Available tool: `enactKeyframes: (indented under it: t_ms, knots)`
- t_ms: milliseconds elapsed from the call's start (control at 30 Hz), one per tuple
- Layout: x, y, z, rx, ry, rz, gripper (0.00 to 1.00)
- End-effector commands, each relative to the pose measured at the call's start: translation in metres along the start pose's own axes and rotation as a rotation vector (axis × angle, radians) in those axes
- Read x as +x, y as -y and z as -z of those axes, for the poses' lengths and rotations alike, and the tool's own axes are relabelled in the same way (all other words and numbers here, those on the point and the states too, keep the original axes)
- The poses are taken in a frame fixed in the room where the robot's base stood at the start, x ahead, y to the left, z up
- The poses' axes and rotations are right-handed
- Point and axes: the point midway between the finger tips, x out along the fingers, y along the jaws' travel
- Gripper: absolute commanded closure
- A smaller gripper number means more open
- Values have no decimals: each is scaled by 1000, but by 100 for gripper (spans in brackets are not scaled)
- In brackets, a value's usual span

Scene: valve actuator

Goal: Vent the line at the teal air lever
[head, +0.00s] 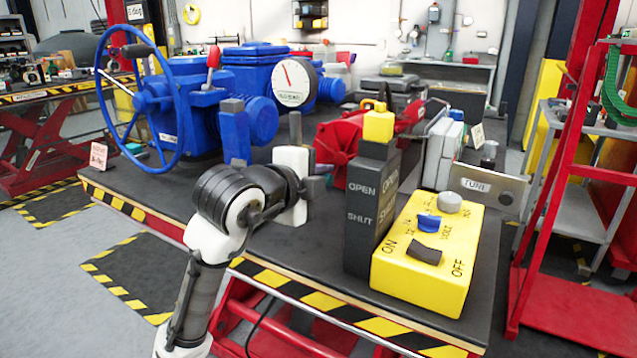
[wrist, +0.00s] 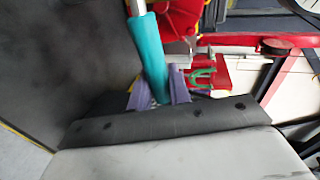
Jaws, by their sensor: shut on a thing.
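The teal air lever (wrist: 149,55) shows in the wrist view as a teal sleeve on a pale metal rod, running down between the purple fingers of my gripper (wrist: 160,90). My gripper is shut on the lever near the sleeve's lower end. In the head view, my gripper (head: 318,180) is above the bench, in front of a red finned part (head: 337,150). The teal lever cannot be made out there. The lever's far end is cut off at the top of the wrist view.
A dark block marked OPEN and SHUT (head: 366,225) with a yellow top stands right of my gripper. A yellow switch box (head: 425,285) is beside it. A blue valve actuator with a handwheel (head: 150,125) and a gauge (head: 291,82) stand behind. The bench front left is clear.

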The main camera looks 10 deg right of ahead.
Motion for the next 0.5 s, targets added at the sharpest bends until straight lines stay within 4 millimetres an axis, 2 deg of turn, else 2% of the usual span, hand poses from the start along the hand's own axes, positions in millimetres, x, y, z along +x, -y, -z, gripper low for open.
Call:
enactKeyframes:
  t_ms: [100,500]
  knots:
    - [2,-8,1,53,12,-2,100]
    - [3,-12,0,121,31,-4,100]
